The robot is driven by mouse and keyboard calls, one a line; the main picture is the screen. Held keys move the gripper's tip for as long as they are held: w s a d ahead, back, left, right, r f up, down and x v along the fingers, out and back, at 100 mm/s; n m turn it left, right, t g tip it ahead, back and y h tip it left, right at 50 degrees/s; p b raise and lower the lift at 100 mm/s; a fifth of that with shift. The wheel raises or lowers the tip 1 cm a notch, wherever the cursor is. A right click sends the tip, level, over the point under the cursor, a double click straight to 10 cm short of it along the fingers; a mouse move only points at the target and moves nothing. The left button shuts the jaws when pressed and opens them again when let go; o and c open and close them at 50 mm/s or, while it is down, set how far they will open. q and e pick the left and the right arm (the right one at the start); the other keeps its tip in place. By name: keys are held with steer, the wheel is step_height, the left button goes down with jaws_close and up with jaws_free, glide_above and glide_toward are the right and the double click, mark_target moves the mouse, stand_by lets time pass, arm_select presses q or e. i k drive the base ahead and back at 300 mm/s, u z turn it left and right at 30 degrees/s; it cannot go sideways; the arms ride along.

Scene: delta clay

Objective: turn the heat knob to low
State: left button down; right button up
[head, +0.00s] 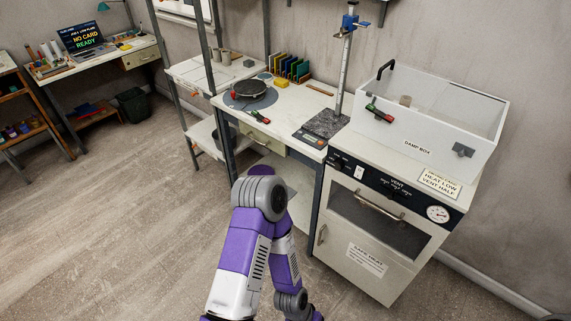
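The cream oven-like cabinet (335,220) stands at the right, with a dark control panel (420,202) along its upper front. The panel carries a white switch (359,172), a marked VENT control (397,188) and a round white dial gauge (437,213). Small marks show at the panel's left end, but I cannot tell which part is the heat knob or how it is set. A card above the panel reads "HEAT LOW VENT HALF" (438,184). One purple and white arm of mine is bent in front of the workbench. Neither gripper is in view.
A horizontal handle (380,205) crosses the cabinet's window, below the panel. The workbench (290,110) adjoins on the left, with a turntable (249,90) and a stand (344,60). Floor at left is clear.

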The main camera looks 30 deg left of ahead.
mark_target(338, 164)
steer(key=u, duration=1.2)
steer(key=k, duration=1.05)
steer(key=z, duration=0.5)
steer(key=i, duration=1.7)
steer(key=u, duration=0.8)
